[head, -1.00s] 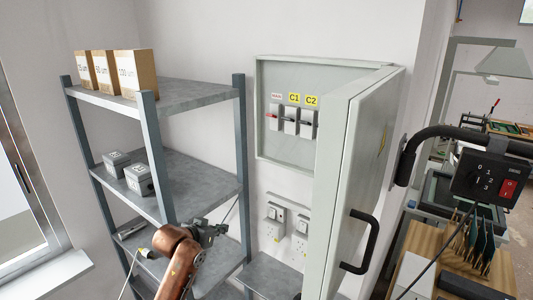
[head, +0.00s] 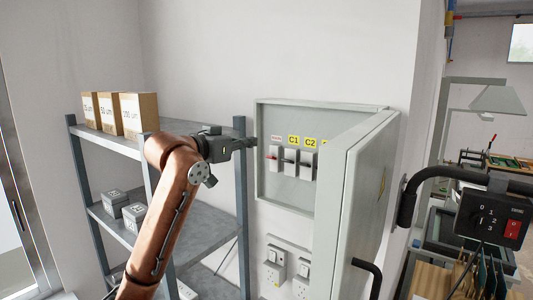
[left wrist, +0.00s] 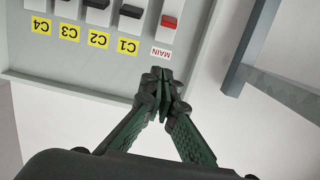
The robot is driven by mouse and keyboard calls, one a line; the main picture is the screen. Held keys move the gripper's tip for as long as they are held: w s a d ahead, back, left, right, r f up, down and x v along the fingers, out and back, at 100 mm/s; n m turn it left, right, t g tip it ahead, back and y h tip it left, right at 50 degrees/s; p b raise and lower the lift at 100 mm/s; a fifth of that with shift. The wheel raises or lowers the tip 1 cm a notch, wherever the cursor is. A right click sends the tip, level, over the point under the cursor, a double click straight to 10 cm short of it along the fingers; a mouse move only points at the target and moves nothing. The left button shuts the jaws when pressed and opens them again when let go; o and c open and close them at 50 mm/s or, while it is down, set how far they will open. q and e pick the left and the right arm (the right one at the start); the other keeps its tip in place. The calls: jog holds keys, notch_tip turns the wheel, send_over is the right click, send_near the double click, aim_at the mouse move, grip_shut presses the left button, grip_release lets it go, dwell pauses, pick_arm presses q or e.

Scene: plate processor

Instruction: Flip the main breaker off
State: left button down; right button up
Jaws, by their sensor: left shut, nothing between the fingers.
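The main breaker (head: 274,153) is a pale switch block with a red lever, at the left of a row in the open wall cabinet (head: 296,105). The left wrist view, turned upside down, shows its red lever (left wrist: 169,21) with the MAIN label (left wrist: 161,53) below. My left gripper (head: 252,143) is at the cabinet's left edge, left of the main breaker. Its fingers (left wrist: 160,78) are shut and empty, just short of the label in the wrist picture. I cannot tell their exact distance from the panel. My right gripper is not in view.
Breakers with yellow labels C1 (head: 293,141) and C2 (head: 310,142) sit beside the main one. The cabinet door (head: 358,185) stands open at the right. A grey shelf (head: 205,215) with boxes (head: 138,114) is at the left, close to my arm. Sockets (head: 275,266) are below.

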aim_at(274, 151)
pick_arm(q)
jog(key=p+x, duration=0.2)
jog(key=x, duration=0.2)
jog(key=p+x, duration=0.3)
jog(key=x, duration=0.2)
jog(key=shift+w+d+r, duration=0.2)
jog(key=shift+w+d, duration=0.05)
jog(key=shift+s+a+f, duration=0.1)
jog(key=shift+f, duration=0.5)
jog(key=shift+s+a+f, duration=0.1)
jog(key=shift+f, duration=0.5)
jog(key=shift+s+a+f+p, duration=0.3)
jog(key=shift+f+p, duration=0.15)
jog(key=shift+f, duration=0.1)
jog(key=shift+s+f, duration=0.1)
jog(key=shift+f, duration=0.15)
